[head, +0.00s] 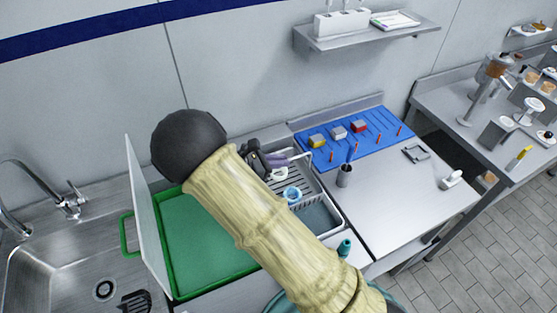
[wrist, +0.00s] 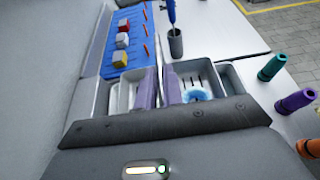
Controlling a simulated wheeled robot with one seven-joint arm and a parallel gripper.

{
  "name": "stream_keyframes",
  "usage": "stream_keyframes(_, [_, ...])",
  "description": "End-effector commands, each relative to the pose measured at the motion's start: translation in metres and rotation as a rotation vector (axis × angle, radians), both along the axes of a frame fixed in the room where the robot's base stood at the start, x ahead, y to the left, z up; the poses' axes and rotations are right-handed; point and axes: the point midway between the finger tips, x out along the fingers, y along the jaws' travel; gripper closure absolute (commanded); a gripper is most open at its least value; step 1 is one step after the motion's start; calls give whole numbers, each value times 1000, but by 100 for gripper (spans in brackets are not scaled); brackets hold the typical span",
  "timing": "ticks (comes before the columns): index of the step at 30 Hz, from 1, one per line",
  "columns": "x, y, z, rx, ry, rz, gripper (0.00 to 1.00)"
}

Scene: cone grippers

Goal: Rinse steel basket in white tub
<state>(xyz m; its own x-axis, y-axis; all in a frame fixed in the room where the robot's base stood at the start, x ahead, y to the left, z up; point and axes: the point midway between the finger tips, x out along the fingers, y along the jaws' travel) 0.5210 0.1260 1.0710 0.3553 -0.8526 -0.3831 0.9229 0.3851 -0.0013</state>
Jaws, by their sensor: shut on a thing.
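The steel basket (head: 309,180) is a pale grey slotted container beside the white tub (head: 331,230), which shows grey-blue water at its front part. In the wrist view the slotted basket (wrist: 211,83) lies right of my fingers. A blue ring (head: 292,194) sits in the basket area; it also shows in the wrist view (wrist: 196,95). My gripper (head: 288,160) has lilac fingers closed around a thin upright part, apparently the basket's edge or handle. They also show in the wrist view (wrist: 160,80). My arm hides the near left side, and the exact grip point is unclear.
A green tray (head: 205,245) and an upright white panel (head: 147,215) stand left, next to the sink (head: 55,265). A blue board (head: 350,138) with blocks and pegs lies behind right. A grey cup (head: 344,177) stands nearby. The counter right of it is mostly clear.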

Motion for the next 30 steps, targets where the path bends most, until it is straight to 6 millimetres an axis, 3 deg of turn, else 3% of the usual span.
stream_keyframes(30, [0, -1, -84, -1, -1, -1, 100])
